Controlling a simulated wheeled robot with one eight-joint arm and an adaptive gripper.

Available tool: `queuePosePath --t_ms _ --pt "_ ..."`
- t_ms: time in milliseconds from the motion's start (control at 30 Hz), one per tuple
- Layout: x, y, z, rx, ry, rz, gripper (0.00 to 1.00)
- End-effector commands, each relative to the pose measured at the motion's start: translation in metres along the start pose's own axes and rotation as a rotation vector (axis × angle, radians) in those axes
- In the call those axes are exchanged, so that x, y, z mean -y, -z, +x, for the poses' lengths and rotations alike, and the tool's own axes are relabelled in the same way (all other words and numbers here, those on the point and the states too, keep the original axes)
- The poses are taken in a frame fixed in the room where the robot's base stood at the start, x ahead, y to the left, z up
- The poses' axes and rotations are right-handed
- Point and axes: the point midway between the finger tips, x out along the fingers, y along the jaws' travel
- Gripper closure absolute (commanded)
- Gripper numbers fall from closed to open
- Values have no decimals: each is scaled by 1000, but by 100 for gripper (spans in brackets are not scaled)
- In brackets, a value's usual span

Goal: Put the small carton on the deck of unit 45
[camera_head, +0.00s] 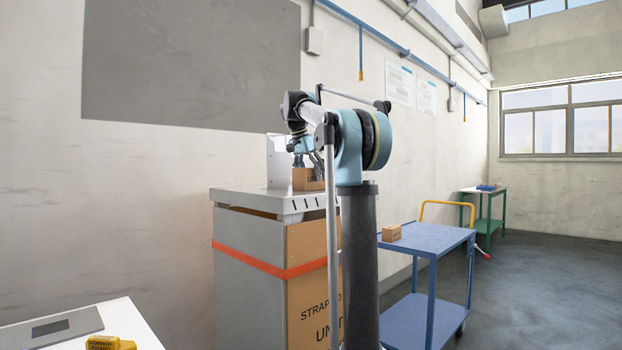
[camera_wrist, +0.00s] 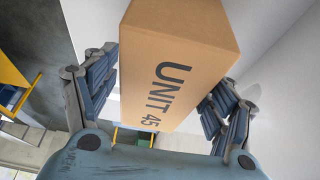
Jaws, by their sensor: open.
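The small carton (camera_head: 304,181) is brown cardboard and appears to rest upright on the grey deck (camera_head: 255,199) of the strapped unit. In the wrist view the same carton (camera_wrist: 178,55) shows the print "UNIT 45" on one face. My gripper (camera_head: 308,154) is at the carton, reaching from above and behind it. In the wrist view its open fingers (camera_wrist: 162,92) stand on either side of the carton. A gap shows on the left; contact on the right is unclear. My arm hides part of the unit, whose front reads "STRAP" and "UNIT"; its number is hidden.
A white upright plate (camera_head: 279,160) stands on the deck behind the carton. A blue cart (camera_head: 432,238) with another small carton (camera_head: 391,233) stands to the right. A white table (camera_head: 135,318) with a yellow item (camera_head: 110,343) is at front left. Open floor lies at right.

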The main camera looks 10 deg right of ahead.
Motion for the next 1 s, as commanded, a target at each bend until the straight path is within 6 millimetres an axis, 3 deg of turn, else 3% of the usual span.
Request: queuePosePath --t_ms 267,700,1000 --pt "1 0 -7 0 1 -2 24" --pt "1 -1 -79 1 1 -4 24" --pt "1 -1 -114 0 1 -3 24"
